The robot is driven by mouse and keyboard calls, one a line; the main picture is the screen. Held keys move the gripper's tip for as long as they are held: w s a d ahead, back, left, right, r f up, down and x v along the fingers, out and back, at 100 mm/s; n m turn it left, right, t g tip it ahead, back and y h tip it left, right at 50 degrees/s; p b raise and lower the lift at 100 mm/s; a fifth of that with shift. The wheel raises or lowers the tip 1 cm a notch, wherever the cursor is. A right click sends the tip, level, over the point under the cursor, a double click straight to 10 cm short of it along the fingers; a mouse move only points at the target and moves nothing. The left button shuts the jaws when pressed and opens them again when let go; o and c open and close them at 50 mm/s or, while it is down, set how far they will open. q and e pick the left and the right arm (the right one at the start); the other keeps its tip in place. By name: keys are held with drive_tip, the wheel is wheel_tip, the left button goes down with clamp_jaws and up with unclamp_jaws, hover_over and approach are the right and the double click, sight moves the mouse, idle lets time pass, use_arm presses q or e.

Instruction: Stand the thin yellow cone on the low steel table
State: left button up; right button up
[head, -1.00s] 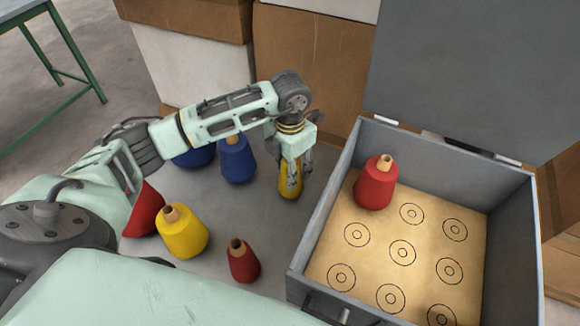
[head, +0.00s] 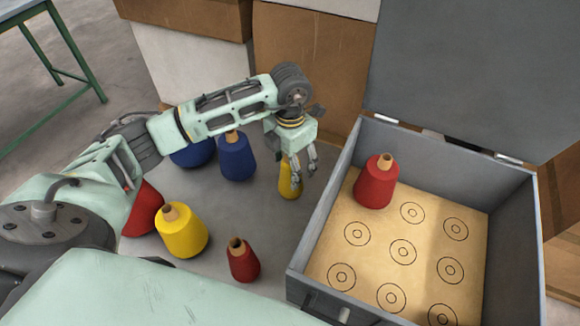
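The thin yellow cone (head: 289,184) stands upright on a smooth grey surface (head: 210,258), left of the grey case. I cannot tell for certain whether this surface is the low steel table. My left gripper (head: 304,170) is just above and to the right of the cone. Its fingers look spread, with nothing held between them. The fingers partly cover the cone's top, so I cannot tell whether they touch it. My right gripper is not in view.
A wide yellow cone (head: 182,236), a small red cone (head: 243,262) and blue cones (head: 236,160) stand nearby. The open grey case (head: 315,238) has a ring-marked tan floor with one red cone (head: 376,185). Boxes (head: 305,65) stand behind; a green-framed table (head: 75,50) is far left.

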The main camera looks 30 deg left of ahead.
use_arm(q)
wheel_tip(320, 180, up, 10)
drive_tip(key=shift+r, duration=0.2)
drive_tip(key=shift+f, duration=0.1)
idle(0.4)
